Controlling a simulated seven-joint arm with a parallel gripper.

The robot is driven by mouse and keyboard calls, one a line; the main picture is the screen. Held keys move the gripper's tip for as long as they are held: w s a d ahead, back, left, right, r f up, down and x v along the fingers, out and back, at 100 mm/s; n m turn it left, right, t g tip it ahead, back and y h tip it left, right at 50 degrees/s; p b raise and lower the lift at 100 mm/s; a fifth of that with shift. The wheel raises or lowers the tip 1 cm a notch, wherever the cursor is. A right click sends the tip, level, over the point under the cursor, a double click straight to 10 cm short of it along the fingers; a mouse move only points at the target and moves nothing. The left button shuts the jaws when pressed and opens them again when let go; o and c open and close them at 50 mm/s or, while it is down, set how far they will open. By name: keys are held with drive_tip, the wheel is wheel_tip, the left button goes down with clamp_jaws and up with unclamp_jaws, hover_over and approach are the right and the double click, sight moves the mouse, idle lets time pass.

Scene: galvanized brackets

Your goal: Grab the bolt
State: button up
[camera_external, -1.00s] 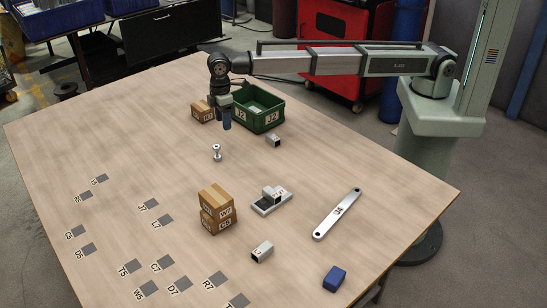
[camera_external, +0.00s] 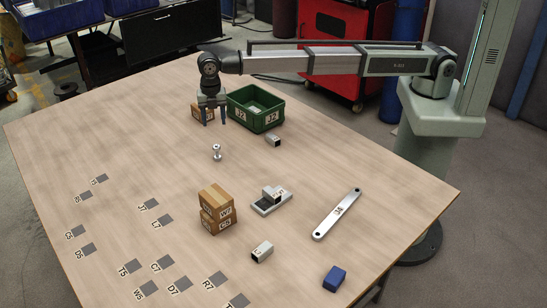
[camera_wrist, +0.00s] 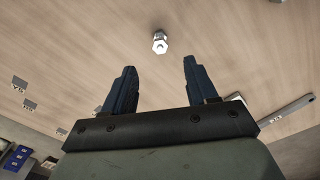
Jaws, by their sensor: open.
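The bolt (camera_external: 216,152) is silver and stands upright on the wooden table, near the middle of its far half. In the wrist view the bolt (camera_wrist: 160,43) shows its hexagonal end, beyond the fingertips and roughly between their lines. My gripper (camera_external: 215,122) is above the table at the far side, just behind the bolt in the external view, apart from it. Its two blue fingers (camera_wrist: 159,65) are spread with nothing between them. The gripper partly hides a cardboard box.
The small cardboard box (camera_external: 196,112) and a green bin (camera_external: 258,123) stand close to my gripper. A small metal block (camera_external: 273,140) lies right of the bolt. Stacked boxes (camera_external: 216,212), a grey bracket part (camera_external: 268,204) and a long bar (camera_external: 338,214) are nearer. The table left of the bolt is clear.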

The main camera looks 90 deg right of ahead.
hover_over(217, 156)
drive_tip(key=d, duration=0.2)
drive_tip(key=f, duration=0.8)
drive_tip(key=shift+a+f, duration=0.25)
drive_tip(key=shift+f, duration=0.05)
drive_tip(key=shift+a+f, duration=0.15)
drive_tip(key=shift+f, duration=1.15)
drive_tip(key=shift+a+f, duration=0.1)
drive_tip(key=shift+f, duration=1.2)
drive_tip(key=shift+c, duration=0.2)
clamp_jaws()
